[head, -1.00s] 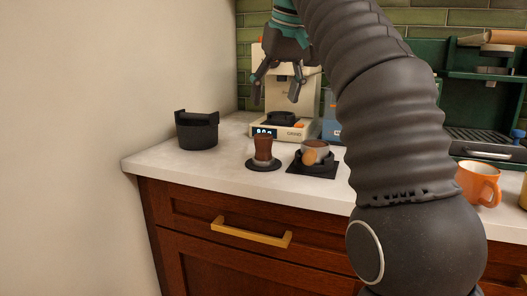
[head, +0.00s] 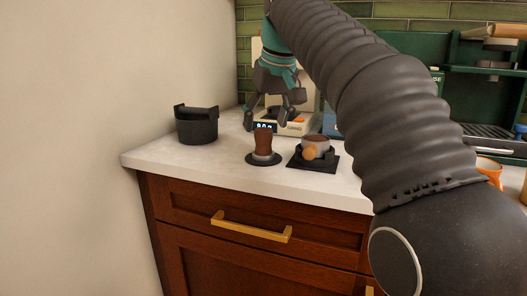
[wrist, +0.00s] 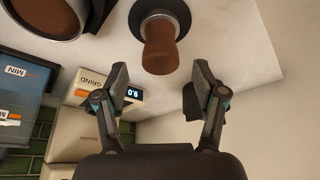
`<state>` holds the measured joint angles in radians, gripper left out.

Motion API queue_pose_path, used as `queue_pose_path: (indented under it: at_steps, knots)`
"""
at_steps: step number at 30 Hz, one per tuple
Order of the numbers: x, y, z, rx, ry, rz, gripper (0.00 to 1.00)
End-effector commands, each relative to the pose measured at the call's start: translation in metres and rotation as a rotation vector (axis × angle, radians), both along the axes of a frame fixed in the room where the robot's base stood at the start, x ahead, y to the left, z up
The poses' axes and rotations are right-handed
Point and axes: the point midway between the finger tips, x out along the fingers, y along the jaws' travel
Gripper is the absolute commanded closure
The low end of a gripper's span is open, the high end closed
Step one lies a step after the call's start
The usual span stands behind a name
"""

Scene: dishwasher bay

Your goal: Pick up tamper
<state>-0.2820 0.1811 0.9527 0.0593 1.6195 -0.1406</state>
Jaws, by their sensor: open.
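The tamper (head: 263,142) has a brown handle and a metal collar and stands upright on a round black base on the white counter. In the wrist view the tamper (wrist: 160,47) is at the upper middle, ahead of the fingertips. My gripper (head: 264,122) is open and empty, just above and behind the tamper in the head view. In the wrist view my gripper (wrist: 158,92) has its two fingers spread wide, one on each side of the line to the handle. The fingers look apart from the tamper.
A portafilter (head: 316,146) sits on a black square stand right of the tamper. A black bin (head: 197,125) is at the left. A cream grinder with a lit display (head: 296,127) stands behind. An orange cup (head: 489,170) is at the right, partly hidden by my arm.

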Motion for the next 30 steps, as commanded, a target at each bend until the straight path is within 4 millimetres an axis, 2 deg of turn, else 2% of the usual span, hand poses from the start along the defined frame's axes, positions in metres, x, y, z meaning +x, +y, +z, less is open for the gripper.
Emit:
queue_pose_path:
  at_steps: [5, 15, 24, 30]
  knots:
    - [0.003, 0.002, -0.009, 0.000, 0.000, 0.000, 0.30]
    - [0.018, 0.010, -0.047, 0.000, 0.001, 0.000, 0.30]
    - [0.020, 0.010, -0.051, 0.000, -0.001, 0.000, 0.30]
    - [0.020, 0.010, -0.051, 0.000, 0.000, 0.000, 0.80]
